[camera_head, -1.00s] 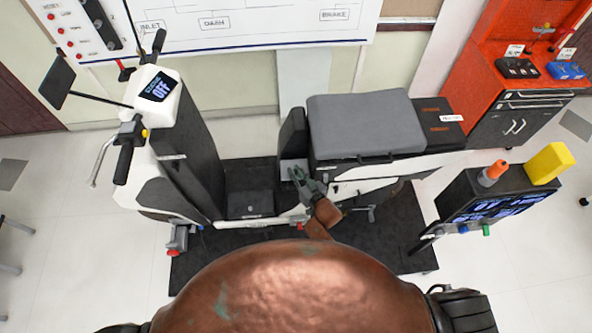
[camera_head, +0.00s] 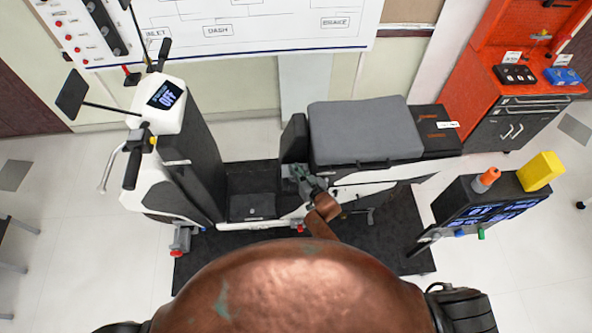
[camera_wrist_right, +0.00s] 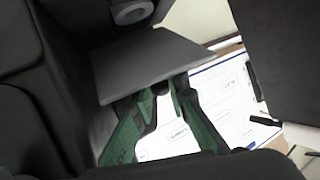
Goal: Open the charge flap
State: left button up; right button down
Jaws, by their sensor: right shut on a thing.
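The scooter (camera_head: 190,160) stands across the head view, with its handlebars at the left and grey seat (camera_head: 365,132) at the right. My right gripper (camera_head: 299,174) is at the front of the seat base, beside a dark upright panel. In the right wrist view its green fingers (camera_wrist_right: 160,92) meet the near edge of a flat grey panel (camera_wrist_right: 165,60), which looks like the charge flap. The fingers are shut on it. The flap stands out at an angle from the dark body. My gripper hides its contact in the head view. My left gripper is not in view.
A display stand (camera_head: 485,205) with orange and yellow items is at the right. A red workbench (camera_head: 470,90) is behind it. A whiteboard (camera_head: 260,25) hangs at the back. The scooter's footwell (camera_head: 252,180) is open, left of my gripper.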

jog(key=shift+w+r, duration=0.15)
jog(key=shift+r, duration=0.15)
jog(key=c, duration=1.8)
grip_release()
jog(key=shift+f, duration=0.15)
jog(key=shift+c, duration=0.2)
jog(key=shift+f, duration=0.1)
